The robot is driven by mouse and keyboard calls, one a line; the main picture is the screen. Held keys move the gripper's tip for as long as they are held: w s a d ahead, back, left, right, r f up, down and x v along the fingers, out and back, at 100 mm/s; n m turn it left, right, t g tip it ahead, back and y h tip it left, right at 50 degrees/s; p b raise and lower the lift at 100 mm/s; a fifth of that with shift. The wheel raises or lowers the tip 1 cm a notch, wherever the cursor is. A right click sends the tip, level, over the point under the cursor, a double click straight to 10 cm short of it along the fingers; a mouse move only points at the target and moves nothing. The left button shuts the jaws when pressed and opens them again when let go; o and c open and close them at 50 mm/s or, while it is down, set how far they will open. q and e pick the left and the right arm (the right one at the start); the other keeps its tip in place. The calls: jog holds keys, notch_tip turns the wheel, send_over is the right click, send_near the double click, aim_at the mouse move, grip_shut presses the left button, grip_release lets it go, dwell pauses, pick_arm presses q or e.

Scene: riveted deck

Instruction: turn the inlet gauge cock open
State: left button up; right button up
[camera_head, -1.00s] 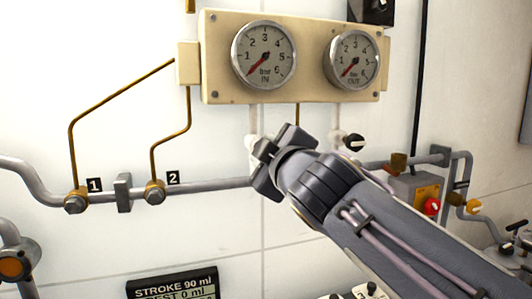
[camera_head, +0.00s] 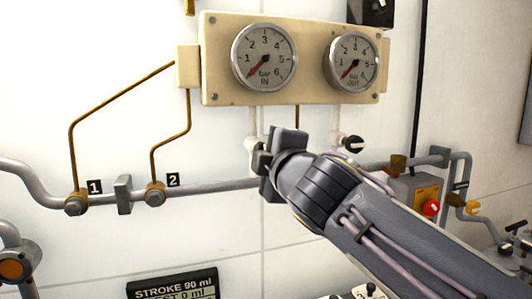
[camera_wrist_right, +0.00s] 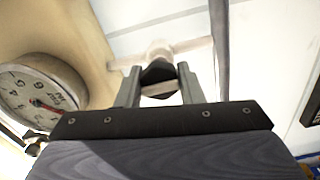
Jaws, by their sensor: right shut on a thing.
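The inlet gauge cock shows in the head view as a pale body (camera_head: 251,145) on the pipe below the IN gauge (camera_head: 264,57). My right gripper (camera_head: 263,163) hides its knob there. In the right wrist view, the fingers (camera_wrist_right: 158,88) are shut on the black knob (camera_wrist_right: 158,72), one on each side. A light strip on the knob lies roughly along the pale pipe (camera_wrist_right: 195,45). The IN gauge needle points low left, near the bottom of the scale. My left gripper is not in view.
The OUT gauge (camera_head: 353,61) and its black-knobbed cock (camera_head: 354,144) are just right of my gripper. A grey pipe (camera_head: 215,187) with fittings runs along the wall. A display (camera_head: 172,286) is below.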

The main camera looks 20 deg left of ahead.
jog(key=o, duration=1)
jog(key=b+v, duration=0.3)
jog(key=v, duration=0.4)
jog(key=shift+s+d, duration=0.25)
jog(key=shift+s, duration=0.1)
